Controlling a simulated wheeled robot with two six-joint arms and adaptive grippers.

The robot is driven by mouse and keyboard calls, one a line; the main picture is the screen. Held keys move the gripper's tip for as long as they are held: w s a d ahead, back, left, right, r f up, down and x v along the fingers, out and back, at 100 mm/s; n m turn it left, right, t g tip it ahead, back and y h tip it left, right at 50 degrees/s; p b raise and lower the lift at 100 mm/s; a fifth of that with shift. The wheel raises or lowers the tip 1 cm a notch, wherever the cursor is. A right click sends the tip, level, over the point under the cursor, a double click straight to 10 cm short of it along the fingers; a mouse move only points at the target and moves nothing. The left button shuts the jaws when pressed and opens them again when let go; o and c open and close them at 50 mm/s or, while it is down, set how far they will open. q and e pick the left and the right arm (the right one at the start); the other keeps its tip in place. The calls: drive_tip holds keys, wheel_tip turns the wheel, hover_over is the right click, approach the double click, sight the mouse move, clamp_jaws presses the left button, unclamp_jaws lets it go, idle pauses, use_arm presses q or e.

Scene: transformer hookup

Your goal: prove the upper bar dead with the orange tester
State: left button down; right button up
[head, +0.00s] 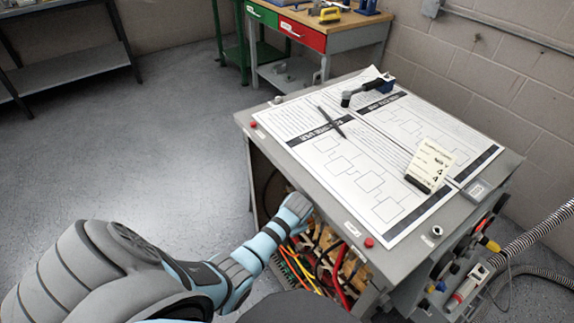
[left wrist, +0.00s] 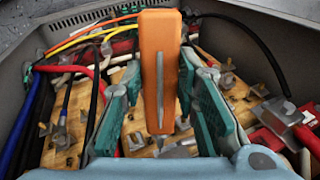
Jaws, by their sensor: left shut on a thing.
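My left gripper (left wrist: 160,80) is shut on the orange tester (left wrist: 158,50), which stands between its teal fingers in the left wrist view. The tester has a grey strip along its face, and its narrow metal tip points down toward metal fittings on the wooden blocks (left wrist: 75,125). I cannot tell whether the tip touches metal. In the head view my left gripper (head: 293,215) reaches into the cabinet's open front, and the tester is hidden there. I cannot tell which metal piece is the upper bar. My right gripper is not in view.
Red, yellow, orange, blue and black cables (left wrist: 85,40) crowd the box around the gripper. The grey cabinet (head: 510,160) has printed sheets (head: 340,165), a pen, a tag (head: 428,165) and a black-handled tool (head: 368,88) on top. The floor at left is clear.

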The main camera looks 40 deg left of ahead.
use_arm(q)
drive_tip(key=shift+w+d+r+p, duration=0.15)
drive_tip(key=shift+w+r+p, duration=0.45)
drive_tip(key=shift+p, duration=0.3)
idle(2.2)
drive_tip(key=shift+f, duration=0.1)
drive_tip(key=shift+s+p, duration=0.45)
drive_tip(key=shift+p, duration=0.75)
drive_tip(key=shift+s+f+p, duration=0.15)
drive_tip(key=shift+s+p, duration=0.1)
drive_tip(key=shift+p, duration=0.15)
drive_tip(key=s+p, duration=0.1)
drive_tip(key=s+a, duration=0.1)
drive_tip(key=s, duration=0.1)
drive_tip(key=s+a+p, duration=0.1)
drive_tip(key=shift+s+f+p, duration=0.1)
drive_tip(key=shift+s+p, duration=0.15)
drive_tip(key=shift+p, duration=0.05)
drive_tip(key=shift+s+f, duration=0.1)
drive_tip(key=shift+s, duration=0.05)
drive_tip(key=shift+d+f, duration=0.1)
